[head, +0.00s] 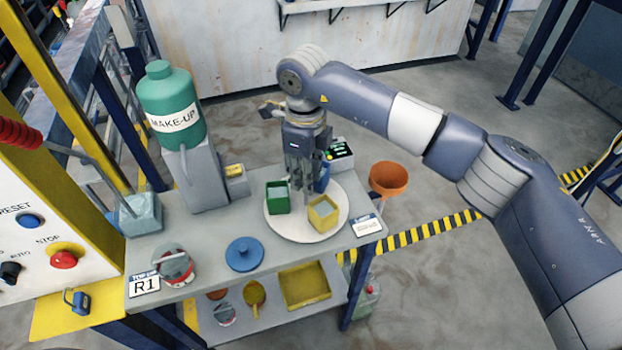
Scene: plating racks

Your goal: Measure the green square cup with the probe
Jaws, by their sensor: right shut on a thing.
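The green square cup (278,197) stands upright on the left part of a round white plate (290,232). A yellow square cup (323,213) stands at the plate's front right, and a blue cup (323,179) is partly hidden at the back. My right gripper (303,180) points down over the plate, just right of the green cup. It is shut on a slim thing, likely the probe, mostly hidden by the fingers. I cannot tell whether its tip touches anything. A small meter with a green display (340,149) stands behind the plate. My left gripper is out of view.
A green MAKE-UP bottle (172,105) on a grey stand is at the left. A blue lid (244,254) and a grey-red can (175,265) sit at the bench front. An orange bowl (388,179) is right of the bench. A lower shelf holds a yellow tray (304,286).

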